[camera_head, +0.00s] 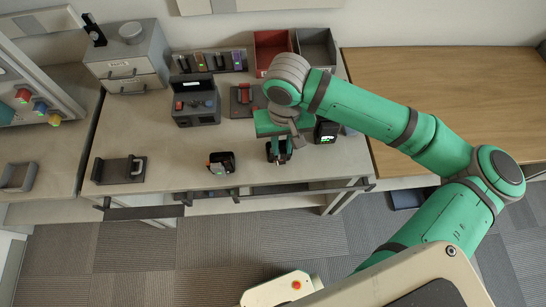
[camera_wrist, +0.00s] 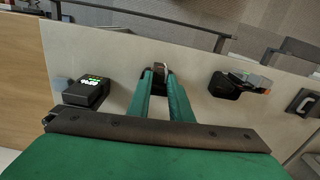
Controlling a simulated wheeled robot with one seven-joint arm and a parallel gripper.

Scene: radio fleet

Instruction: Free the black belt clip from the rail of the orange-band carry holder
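A black carry holder with an orange band (camera_head: 221,162) stands near the front of the table. It also shows right of my fingers in the wrist view (camera_wrist: 240,82). My gripper (camera_wrist: 160,78) points down at a second small dark item (camera_head: 278,151), right of that holder in the head view. Its two green fingers are apart, with the item's dark and brownish top (camera_wrist: 159,68) at their tips. I cannot tell whether they touch it. The black belt clip and the rail cannot be made out for sure; my fingers cover part of this item.
A black device with a green-lit screen (camera_wrist: 88,92) stands close beside my fingers. A dark grey cradle (camera_head: 119,170) lies at the front left. A red bin (camera_head: 270,45) and a grey bin (camera_head: 317,47) stand at the back. The front table between cradle and holder is clear.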

